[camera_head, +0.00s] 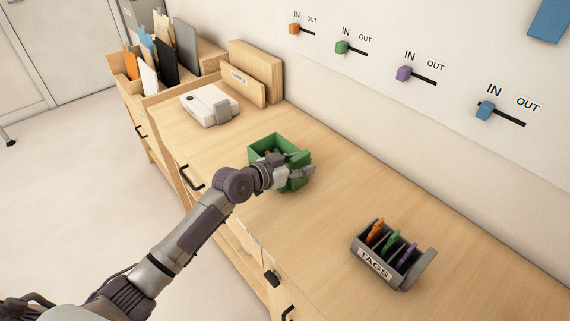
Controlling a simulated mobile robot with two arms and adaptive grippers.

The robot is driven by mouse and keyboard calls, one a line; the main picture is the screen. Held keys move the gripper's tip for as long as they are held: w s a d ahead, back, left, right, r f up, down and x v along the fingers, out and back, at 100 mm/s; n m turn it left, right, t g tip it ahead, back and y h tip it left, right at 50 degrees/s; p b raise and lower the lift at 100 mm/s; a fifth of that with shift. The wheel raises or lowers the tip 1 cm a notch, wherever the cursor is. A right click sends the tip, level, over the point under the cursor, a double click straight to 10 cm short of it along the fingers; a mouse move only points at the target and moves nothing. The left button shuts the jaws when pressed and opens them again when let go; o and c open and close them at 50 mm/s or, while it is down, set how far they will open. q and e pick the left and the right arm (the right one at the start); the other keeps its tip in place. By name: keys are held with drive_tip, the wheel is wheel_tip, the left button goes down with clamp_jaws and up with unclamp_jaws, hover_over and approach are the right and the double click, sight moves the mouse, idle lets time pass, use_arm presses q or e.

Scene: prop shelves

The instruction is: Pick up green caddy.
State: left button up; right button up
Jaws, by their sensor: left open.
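The green caddy (262,142) stands upright on the wooden counter, in the middle of the head view. It is an open-topped box, and small orange-brown things show inside it. My left gripper (303,166) is at the caddy's near right side, over its edge. Its fingers are open and overlap the green of the caddy in the picture. I cannot tell whether they touch it. My wrist hides part of the caddy's near side. My right gripper is not in view.
A grey TAGS holder (374,262) with coloured tags stands to the right on the counter (345,200). A white device (205,108) and a wooden sample box (258,70) stand behind left. Coloured IN/OUT sliders (403,74) line the wall. Counter between caddy and tags is clear.

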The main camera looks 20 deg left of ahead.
use_arm(q)
drive_tip(key=shift+c, duration=0.2)
clamp_jaws()
drive_tip(key=shift+r, duration=0.25)
